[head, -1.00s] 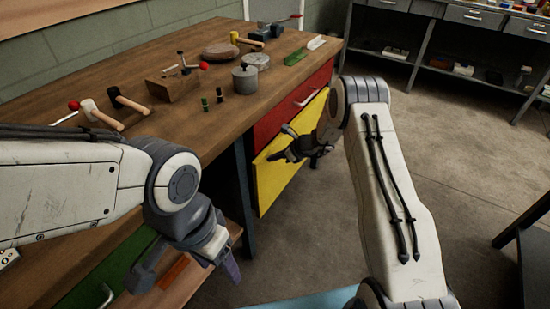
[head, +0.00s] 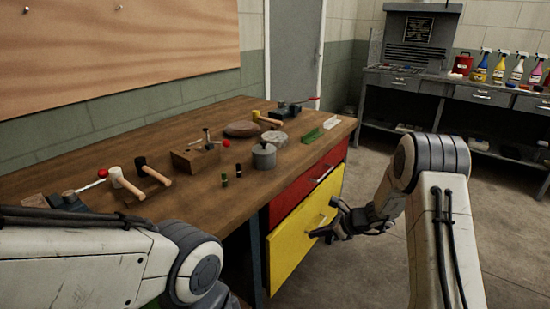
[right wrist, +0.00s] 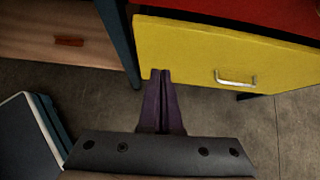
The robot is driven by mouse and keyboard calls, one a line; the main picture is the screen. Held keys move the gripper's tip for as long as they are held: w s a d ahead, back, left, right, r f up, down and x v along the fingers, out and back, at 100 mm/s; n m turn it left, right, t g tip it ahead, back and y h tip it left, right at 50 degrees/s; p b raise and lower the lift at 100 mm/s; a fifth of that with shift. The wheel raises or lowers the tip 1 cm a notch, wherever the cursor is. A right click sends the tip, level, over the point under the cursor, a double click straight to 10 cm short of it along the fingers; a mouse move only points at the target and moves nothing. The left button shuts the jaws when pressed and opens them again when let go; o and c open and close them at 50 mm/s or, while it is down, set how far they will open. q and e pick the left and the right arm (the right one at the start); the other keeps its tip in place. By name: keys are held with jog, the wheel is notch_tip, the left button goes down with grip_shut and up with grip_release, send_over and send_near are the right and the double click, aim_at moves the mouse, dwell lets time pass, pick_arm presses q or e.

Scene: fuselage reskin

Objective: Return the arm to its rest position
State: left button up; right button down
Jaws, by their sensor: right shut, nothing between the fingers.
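My right arm comes in from the lower right in the head view and bends at a raised elbow. Its gripper (head: 325,234) hangs in front of the yellow drawer (head: 296,243).
The wooden workbench (head: 95,225) carries mallets (head: 128,184), a wooden block (head: 195,160), a grey lidded pot (head: 264,156) and other tools. A red drawer (head: 308,187) sits above the yellow one. A grey bench (head: 485,93) with spray bottles stands at the back right. Open floor lies between.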

jog(key=s+a+r+n+g, duration=0.3)
jog(key=s+a+r+n, duration=0.3)
jog(key=s+a+n, duration=0.25)
jog(key=s+a+r+n+g, duration=0.3)
jog(key=s+a+r+n, duration=0.3)
jog(key=s+a, duration=0.4)
jog(key=s+d+r+n+h, duration=0.2)
jog(key=s+n+h, duration=0.1)
jog(key=s+n, duration=0.7)
jog(key=s+d+r+n+h, duration=0.2)
jog(key=s+n+h, duration=0.1)
jog(key=s+n, duration=0.7)
notch_tip(320, 180, up, 16)
jog(key=m+p, duration=0.1)
jog(key=p, duration=1.5)
jog(key=shift+p, duration=0.35)
jog(key=shift+d+m, duration=0.1)
jog(key=shift+m, duration=0.15)
